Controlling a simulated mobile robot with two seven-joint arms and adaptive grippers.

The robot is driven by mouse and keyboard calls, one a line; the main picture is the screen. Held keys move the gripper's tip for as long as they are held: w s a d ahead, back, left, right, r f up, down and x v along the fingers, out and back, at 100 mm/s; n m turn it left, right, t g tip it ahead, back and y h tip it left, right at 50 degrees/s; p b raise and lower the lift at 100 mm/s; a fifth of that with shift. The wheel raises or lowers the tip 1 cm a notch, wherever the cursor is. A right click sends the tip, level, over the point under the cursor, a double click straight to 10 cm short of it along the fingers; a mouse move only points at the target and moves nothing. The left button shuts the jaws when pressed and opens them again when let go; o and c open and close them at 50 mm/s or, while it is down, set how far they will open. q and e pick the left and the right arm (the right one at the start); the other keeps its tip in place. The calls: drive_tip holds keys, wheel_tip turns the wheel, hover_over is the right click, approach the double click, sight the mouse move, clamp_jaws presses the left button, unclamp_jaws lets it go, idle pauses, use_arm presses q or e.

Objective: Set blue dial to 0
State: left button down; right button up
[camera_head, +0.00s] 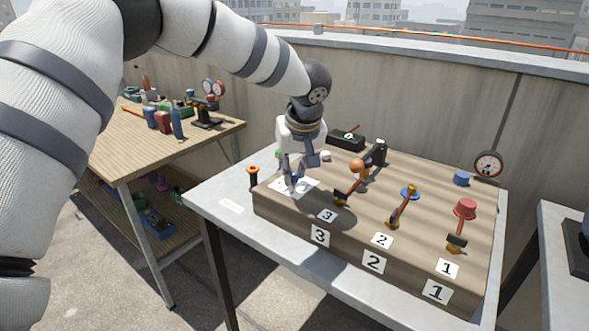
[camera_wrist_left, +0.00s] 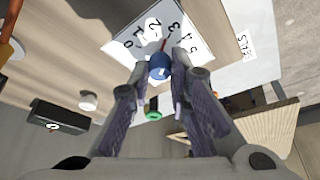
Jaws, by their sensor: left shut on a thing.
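The blue dial (camera_wrist_left: 159,68) is a small round knob on a white scale plate (camera_wrist_left: 125,50) with printed numbers around it. A thin red mark on the plate side of the knob lies near 2 and 3; I cannot tell exactly which number it meets. My left gripper (camera_wrist_left: 159,75) has its fingers on both sides of the knob and is shut on it. In the head view my left gripper (camera_head: 291,186) points down at the white plate (camera_head: 308,184) on the left end of the wooden panel, and hides the knob. My right gripper is not in view.
An orange-topped post (camera_head: 253,177) stands left of the panel. A cluttered workbench (camera_head: 165,144) is at left.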

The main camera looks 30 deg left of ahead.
use_arm(q)
drive_tip(key=n, duration=0.2)
drive_tip(key=n+g, duration=0.1)
drive_tip(key=n, duration=0.1)
drive_tip(key=shift+w+f+g+y+b, duration=0.1)
drive_tip(key=shift+f+g+y+b, duration=0.1)
drive_tip(key=shift+g+y+b, duration=0.15)
drive_tip(key=n+g, duration=0.1)
drive_tip(key=n, duration=0.1)
drive_tip(key=n+b, duration=0.1)
drive_tip(key=n, duration=0.1)
drive_tip(key=shift+w+d+f+n+g+y, duration=0.1)
drive_tip(key=shift+n+g+y, duration=0.15)
drive_tip(key=shift+n+g, duration=0.15)
drive_tip(key=n+g+b, duration=0.1)
drive_tip(key=n, duration=0.1)
drive_tip(key=n+b, duration=0.1)
drive_tip(key=n, duration=0.1)
drive_tip(key=shift+w+g, duration=0.15)
drive_tip(key=shift+g, duration=0.2)
drive_tip(key=shift+n+g+h+b, duration=0.55)
drive_tip(key=shift+n+b, duration=0.65)
drive_tip(key=shift+n, duration=0.7)
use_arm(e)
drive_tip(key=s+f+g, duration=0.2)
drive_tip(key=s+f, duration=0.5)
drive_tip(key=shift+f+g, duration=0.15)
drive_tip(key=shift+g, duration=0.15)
use_arm(q)
drive_tip(key=shift+r, duration=0.2)
